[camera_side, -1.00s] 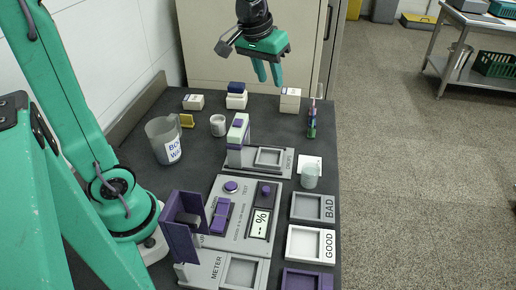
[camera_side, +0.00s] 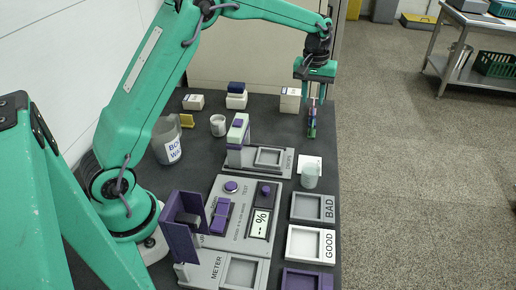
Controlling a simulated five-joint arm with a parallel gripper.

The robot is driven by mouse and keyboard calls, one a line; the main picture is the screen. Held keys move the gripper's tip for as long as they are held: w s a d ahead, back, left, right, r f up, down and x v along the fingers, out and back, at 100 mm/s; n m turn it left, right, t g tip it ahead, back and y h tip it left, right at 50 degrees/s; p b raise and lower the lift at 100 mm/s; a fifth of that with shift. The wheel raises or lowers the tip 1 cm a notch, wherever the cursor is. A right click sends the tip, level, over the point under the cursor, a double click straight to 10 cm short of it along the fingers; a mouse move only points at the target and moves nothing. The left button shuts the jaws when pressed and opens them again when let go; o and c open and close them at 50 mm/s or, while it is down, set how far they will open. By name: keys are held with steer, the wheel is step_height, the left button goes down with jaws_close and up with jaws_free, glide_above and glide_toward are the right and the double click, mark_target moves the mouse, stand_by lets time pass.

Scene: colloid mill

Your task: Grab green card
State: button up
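My gripper (camera_side: 313,97) is at the back right of the dark table, pointing down. Its two green fingers are apart, on either side of the top of a narrow, upright multicoloured item (camera_side: 312,119). This item shows green, purple and pinkish parts; its green part (camera_side: 312,132) is low down. I cannot tell for certain whether that is the green card, or whether the fingers touch the item. The fingers hide part of its top.
A clear cup (camera_side: 310,176) stands in front, by a white card (camera_side: 314,160). BAD (camera_side: 297,207) and GOOD (camera_side: 291,243) trays lie nearer. The table's right edge is close.

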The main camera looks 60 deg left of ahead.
steer(key=n, duration=0.1)
glide_toward(311, 135)
steer(key=shift+w+a+g, duration=0.2)
steer(key=shift+w+g, duration=0.2)
steer(key=shift+w, duration=0.45)
steer(key=shift+f, duration=0.15)
steer(key=shift+s+a+f, duration=0.1)
steer(key=shift+s+f, duration=0.05)
steer(key=shift+f, duration=3.7)
steer(key=shift+c, duration=0.4)
steer(key=c, duration=0.6)
